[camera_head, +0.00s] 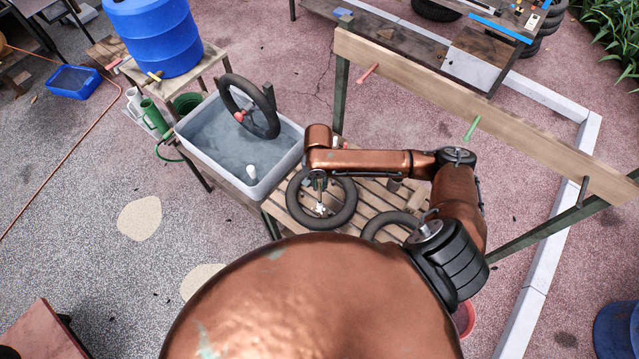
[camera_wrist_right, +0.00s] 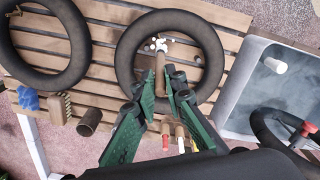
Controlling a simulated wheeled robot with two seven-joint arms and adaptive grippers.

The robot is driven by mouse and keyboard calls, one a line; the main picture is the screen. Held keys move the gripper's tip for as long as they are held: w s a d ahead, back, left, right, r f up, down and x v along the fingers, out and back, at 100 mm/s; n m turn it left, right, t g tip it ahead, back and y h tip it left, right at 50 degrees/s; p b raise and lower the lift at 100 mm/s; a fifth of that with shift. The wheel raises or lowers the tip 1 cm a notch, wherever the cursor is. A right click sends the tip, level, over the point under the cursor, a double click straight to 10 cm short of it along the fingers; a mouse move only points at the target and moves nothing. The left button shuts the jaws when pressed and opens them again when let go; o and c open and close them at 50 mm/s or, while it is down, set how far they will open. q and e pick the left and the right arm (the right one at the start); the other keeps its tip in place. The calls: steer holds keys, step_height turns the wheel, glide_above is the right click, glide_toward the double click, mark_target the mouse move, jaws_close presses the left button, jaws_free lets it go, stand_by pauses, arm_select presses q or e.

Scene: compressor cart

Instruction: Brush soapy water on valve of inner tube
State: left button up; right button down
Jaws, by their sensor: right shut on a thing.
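A black inner tube (camera_head: 349,207) lies flat on the slatted wooden table; it also shows in the right wrist view (camera_wrist_right: 211,55). My right gripper (camera_head: 318,180) is above this tube. In the right wrist view its green fingers (camera_wrist_right: 160,84) are shut on a brush with a brown handle (camera_wrist_right: 160,66). The brush end points at the far side of the tube's ring. White suds or blobs (camera_wrist_right: 157,44) show around the brush end. The valve cannot be made out, and I cannot tell whether the bristles touch it. My left gripper is not in view.
A grey water basin (camera_head: 290,153) holds an upright tube (camera_head: 228,92) and a white cup (camera_head: 251,171). Another tube (camera_wrist_right: 77,48) lies on the slatted table (camera_wrist_right: 110,60), near a blue sponge (camera_wrist_right: 29,99), a scrub brush (camera_wrist_right: 58,108) and a dark cup (camera_wrist_right: 89,122). A wooden beam (camera_head: 430,85) stands behind.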

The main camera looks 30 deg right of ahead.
steer(key=shift+r+p, duration=0.6)
steer(key=shift+r, duration=0.05)
steer(key=shift+r+p, duration=0.5)
steer(key=shift+r, duration=0.4)
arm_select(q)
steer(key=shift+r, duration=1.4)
arm_select(e)
steer(key=shift+r, duration=1.2)
arm_select(q)
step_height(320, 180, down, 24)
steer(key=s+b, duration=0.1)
steer(key=b, duration=2.3)
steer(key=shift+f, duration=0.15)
arm_select(e)
steer(key=s+a+f+n, duration=0.2)
steer(key=a+f+n, duration=0.4)
steer(key=f+n, duration=0.1)
steer(key=shift+f+n, duration=0.4)
steer(key=shift+n, duration=0.1)
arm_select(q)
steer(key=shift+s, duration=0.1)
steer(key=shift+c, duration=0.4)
arm_select(e)
steer(key=shift+a, duration=0.1)
